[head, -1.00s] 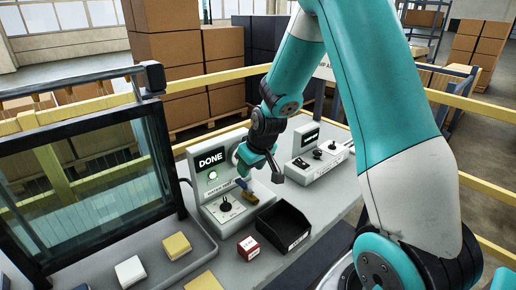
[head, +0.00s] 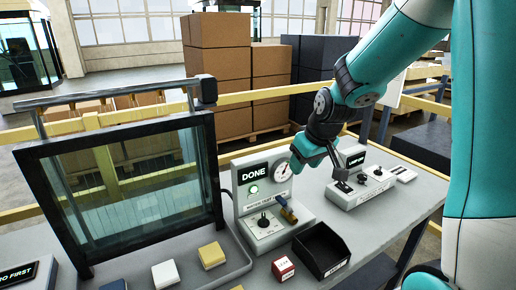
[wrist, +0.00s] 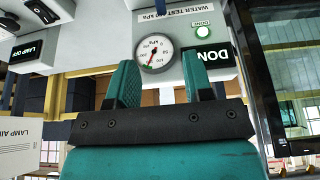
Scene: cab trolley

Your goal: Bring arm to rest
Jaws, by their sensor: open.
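My gripper (head: 338,168) is in the air in front of the water test unit, to the right of its gauge in the head view. In the wrist view its two teal fingers (wrist: 158,82) stand apart with nothing between them. The water test unit (head: 266,230) has a DONE sign (head: 254,173), a lit green lamp (head: 253,189), a round gauge (head: 283,172), a black knob (head: 264,222) and a brass valve with a blue part (head: 287,211). The gauge also shows in the wrist view (wrist: 153,52), its needle pointing low on the dial.
A glass-panelled black frame (head: 130,190) stands at the left. A black bin (head: 322,250) and a red-and-white block (head: 284,268) sit in front of the unit. Yellow (head: 211,255) and white (head: 165,275) blocks lie nearer. A second control box (head: 362,186) is at the right.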

